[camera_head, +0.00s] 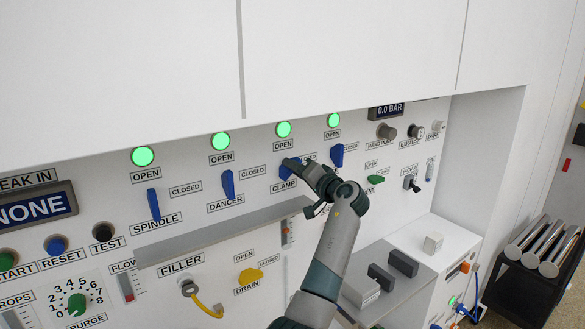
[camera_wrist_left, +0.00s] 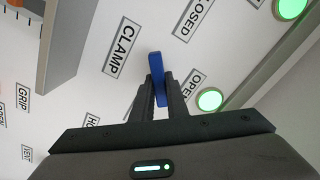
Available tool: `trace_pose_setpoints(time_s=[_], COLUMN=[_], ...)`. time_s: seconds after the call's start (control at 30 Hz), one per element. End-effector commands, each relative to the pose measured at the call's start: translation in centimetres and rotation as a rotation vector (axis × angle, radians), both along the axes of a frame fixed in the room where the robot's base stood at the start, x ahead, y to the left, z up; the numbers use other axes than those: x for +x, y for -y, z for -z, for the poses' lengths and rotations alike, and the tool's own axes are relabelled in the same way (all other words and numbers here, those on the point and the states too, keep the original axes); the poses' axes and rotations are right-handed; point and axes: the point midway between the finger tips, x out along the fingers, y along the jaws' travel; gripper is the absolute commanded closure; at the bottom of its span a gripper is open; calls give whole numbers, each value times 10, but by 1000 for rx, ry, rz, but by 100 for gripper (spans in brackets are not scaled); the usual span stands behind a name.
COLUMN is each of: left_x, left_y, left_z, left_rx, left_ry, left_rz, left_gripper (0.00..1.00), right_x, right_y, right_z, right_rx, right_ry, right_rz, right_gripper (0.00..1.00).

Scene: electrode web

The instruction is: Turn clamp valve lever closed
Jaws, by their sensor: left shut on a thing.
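The blue clamp valve lever (camera_wrist_left: 158,78) stands out from the white panel beside its CLAMP label (camera_wrist_left: 121,47) in the left wrist view. My left gripper (camera_wrist_left: 160,92) is shut on this lever, with one dark finger on each side of it. In the head view my left gripper (camera_head: 306,170) covers most of the lever, and only a blue part (camera_head: 287,171) shows. The green lamp (camera_head: 284,129) above it is lit, with an OPEN label below. My right gripper is in neither view.
Blue spindle (camera_head: 153,204) and dancer (camera_head: 228,184) levers stand to the left, and another blue lever (camera_head: 337,155) is close on the right. A grey ledge (camera_head: 215,236) juts out below the levers. Grey blocks (camera_head: 381,277) lie on a shelf at lower right.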

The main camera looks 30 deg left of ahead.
Motion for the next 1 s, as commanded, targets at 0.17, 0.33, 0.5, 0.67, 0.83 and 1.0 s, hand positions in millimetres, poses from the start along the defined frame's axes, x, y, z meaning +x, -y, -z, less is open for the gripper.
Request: trace_pose_setpoints(time_s=[0.17, 0.33, 0.5, 0.67, 0.83, 1.0], left_x=[1, 1, 2, 2, 2, 2], left_y=[0, 1, 1, 1, 1, 1], left_z=[0, 1, 2, 3, 5, 6], left_rx=[66, 127, 181, 221, 248, 260], left_ry=[-157, -306, -439, -536, -602, -631], left_rz=[1, 0, 1, 1, 1, 1], left_gripper=[100, 100, 100, 100, 100, 100], right_x=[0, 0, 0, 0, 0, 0], right_y=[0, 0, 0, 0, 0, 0], right_z=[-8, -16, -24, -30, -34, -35], right_rx=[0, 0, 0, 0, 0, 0], right_ry=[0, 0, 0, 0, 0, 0], right_rz=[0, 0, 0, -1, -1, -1], right_gripper=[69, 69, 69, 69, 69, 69])
